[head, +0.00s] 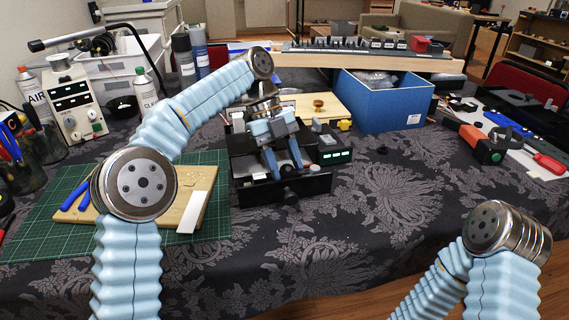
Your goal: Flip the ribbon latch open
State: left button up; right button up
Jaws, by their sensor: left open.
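A black cockpit panel unit (318,184) sits on the dark patterned cloth in the middle of the table. My left gripper (286,172) points down over this unit, with its two blue fingers spread apart and nothing seen between them. The fingertips are close to a dark round knob (287,195) at the unit's front; I cannot tell whether they touch it. I cannot pick out the ribbon latch; the gripper covers much of the unit. My right arm shows at the lower right, but its gripper is out of view.
A green cutting mat (50,228) with a wooden board (198,190) lies left. The cloth (390,200) at front right is clear.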

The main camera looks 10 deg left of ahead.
pick_arm(q)
notch_tip(320, 180, up, 3)
jog(key=shift+f, duration=0.2)
jog(key=s+r, duration=0.1)
jog(key=r, duration=0.1)
jog(key=s+r, duration=0.1)
jog(key=s, duration=0.1)
jog(key=s+r, duration=0.1)
jog(key=r, duration=0.1)
jog(key=shift+s+d+r, duration=0.25)
jog(key=shift+d+r, duration=0.05)
jog(key=s+r+b, duration=0.1)
jog(key=s+r, duration=0.1)
jog(key=s, duration=0.2)
jog(key=s+d+r+b, duration=0.1)
jog(key=s+r, duration=0.1)
jog(key=s, duration=0.3)
jog(key=shift+s+d+r, duration=0.15)
jog(key=shift+s+r, duration=0.05)
jog(key=shift+r, duration=0.05)
